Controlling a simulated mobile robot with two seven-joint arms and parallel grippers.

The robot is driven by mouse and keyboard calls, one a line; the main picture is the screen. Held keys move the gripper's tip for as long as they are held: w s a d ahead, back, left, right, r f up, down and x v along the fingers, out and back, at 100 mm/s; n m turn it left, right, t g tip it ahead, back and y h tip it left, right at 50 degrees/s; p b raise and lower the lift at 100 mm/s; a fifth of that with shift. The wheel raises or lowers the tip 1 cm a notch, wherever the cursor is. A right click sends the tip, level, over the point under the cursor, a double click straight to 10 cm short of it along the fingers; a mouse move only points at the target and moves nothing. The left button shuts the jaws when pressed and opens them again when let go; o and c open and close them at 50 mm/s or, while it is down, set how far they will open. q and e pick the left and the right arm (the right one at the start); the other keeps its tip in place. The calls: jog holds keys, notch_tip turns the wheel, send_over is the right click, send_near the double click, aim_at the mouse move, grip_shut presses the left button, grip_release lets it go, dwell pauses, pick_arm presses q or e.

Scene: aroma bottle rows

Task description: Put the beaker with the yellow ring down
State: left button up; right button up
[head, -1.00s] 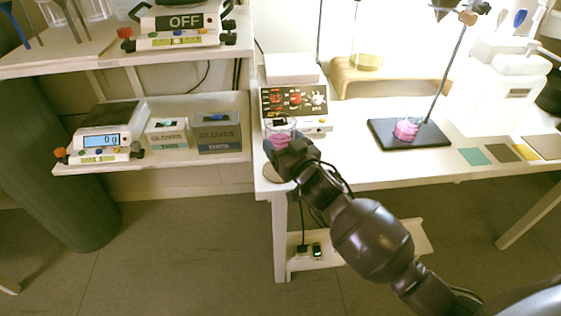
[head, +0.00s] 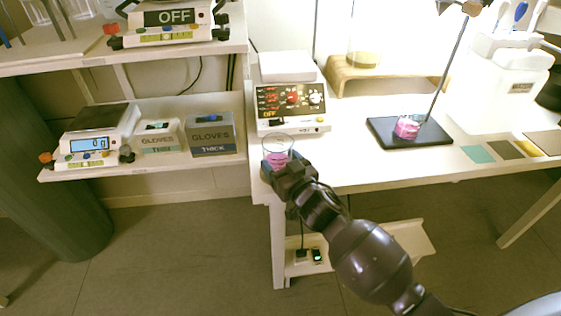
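My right gripper (head: 279,168) is shut on a clear glass beaker (head: 278,145) with pink liquid in its lower part. The beaker is upright, at the front left corner of the white table (head: 350,175), just in front of the hotplate. The gripper hides the beaker's base, so I cannot tell whether it touches the table. No yellow ring can be made out on it. A second beaker with pink content (head: 406,127) stands on the black stand base. A beaker with yellowish content (head: 364,55) stands on the wooden riser. My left gripper is out of view.
The hotplate (head: 291,108) with its OFF label is close behind the held beaker. The wooden riser (head: 385,82) and black stand base (head: 385,133) are farther back. Coloured squares, one teal (head: 477,154), lie at the right. The table front between is clear.

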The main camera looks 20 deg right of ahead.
jog(key=o, duration=0.4)
jog(key=shift+o, duration=0.2)
jog(key=shift+r, duration=0.25)
pick_arm(q)
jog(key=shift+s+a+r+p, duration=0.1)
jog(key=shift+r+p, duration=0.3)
jog(key=shift+p, duration=0.6)
pick_arm(e)
jog(key=s+d+f+g, duration=0.1)
jog(key=s+f, duration=0.3)
jog(key=s, duration=0.9)
jog(key=s+d+f+g+h, duration=0.1)
jog(key=s+f+g, duration=0.3)
jog(key=s, duration=0.9)
jog(key=s+d+f+g+h, duration=0.1)
jog(key=s+d+f+g, duration=0.2)
jog(key=s, duration=1)
notch_tip(320, 180, down, 3)
jog(key=shift+d+f, duration=0.15)
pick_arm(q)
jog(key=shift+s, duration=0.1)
